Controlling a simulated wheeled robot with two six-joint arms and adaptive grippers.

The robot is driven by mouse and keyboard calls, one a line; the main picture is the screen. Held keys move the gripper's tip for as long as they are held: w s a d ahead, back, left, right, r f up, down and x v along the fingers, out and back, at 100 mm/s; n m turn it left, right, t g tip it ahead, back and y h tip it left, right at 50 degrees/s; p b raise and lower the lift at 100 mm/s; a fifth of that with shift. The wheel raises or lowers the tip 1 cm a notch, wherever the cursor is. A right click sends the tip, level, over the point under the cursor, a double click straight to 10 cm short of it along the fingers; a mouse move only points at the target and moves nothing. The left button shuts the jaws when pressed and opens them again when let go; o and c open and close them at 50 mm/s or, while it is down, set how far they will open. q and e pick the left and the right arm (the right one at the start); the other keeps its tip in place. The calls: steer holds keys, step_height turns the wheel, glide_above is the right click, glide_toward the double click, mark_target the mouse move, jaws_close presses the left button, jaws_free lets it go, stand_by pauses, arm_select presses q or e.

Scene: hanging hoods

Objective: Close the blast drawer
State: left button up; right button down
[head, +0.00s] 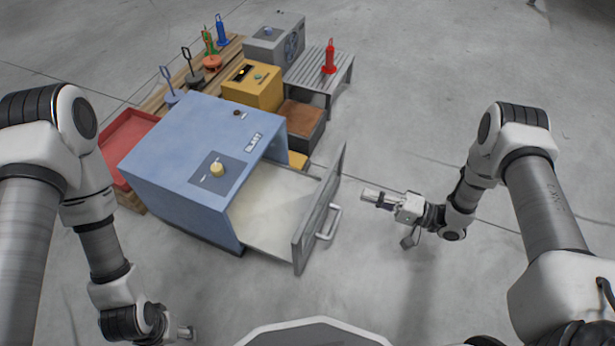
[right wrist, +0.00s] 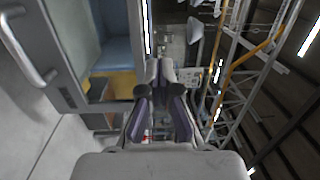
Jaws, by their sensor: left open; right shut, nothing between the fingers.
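The blast drawer (head: 275,209) is pulled out of the blue cabinet (head: 165,147), which is labelled BLAST. Its grey front panel (head: 304,225) carries a light bar handle (head: 330,221). In the right wrist view the panel (right wrist: 61,62) and handle (right wrist: 24,45) are at the left, with the blue cabinet (right wrist: 117,30) behind. My right gripper (head: 367,195) is shut and empty, to the right of the panel and apart from it. My left gripper (head: 190,332) is low at the left, in front of the cabinet and away from the drawer; it is open.
A red tray (head: 123,139) stands left of the cabinet. A yellow box (head: 252,88), a grey box (head: 274,42) and a brown-topped box (head: 303,115) stand behind it. A grey slatted table (head: 325,75) holds a red tool (head: 329,58). The floor to the right is clear.

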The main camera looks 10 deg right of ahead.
steer(key=s+d+f+h, duration=0.1)
steer(key=s+d+f, duration=0.1)
steer(key=d, duration=0.2)
steer(key=b, duration=0.4)
glide_toward(325, 186)
steer(key=shift+m, duration=0.4)
steer(key=x, duration=0.6)
steer(key=shift+w+a+f, duration=0.15)
steer(key=shift+a+f, duration=0.05)
steer(key=shift+a, duration=0.15)
arm_select(q)
step_height(325, 186, down, 3)
steer(key=shift+s+a, duration=0.1)
steer(key=shift+s, duration=0.05)
arm_select(e)
steer(key=shift+w+a+r, duration=0.15)
steer(key=shift+a, duration=0.05)
arm_select(q)
step_height(325, 186, down, 4)
steer(key=b, duration=0.4)
steer(key=shift+f, duration=0.1)
arm_select(e)
steer(key=x, duration=1.8)
steer(key=shift+w+r, duration=0.2)
steer(key=shift+w, duration=0.15)
steer(key=shift+a, duration=0.1)
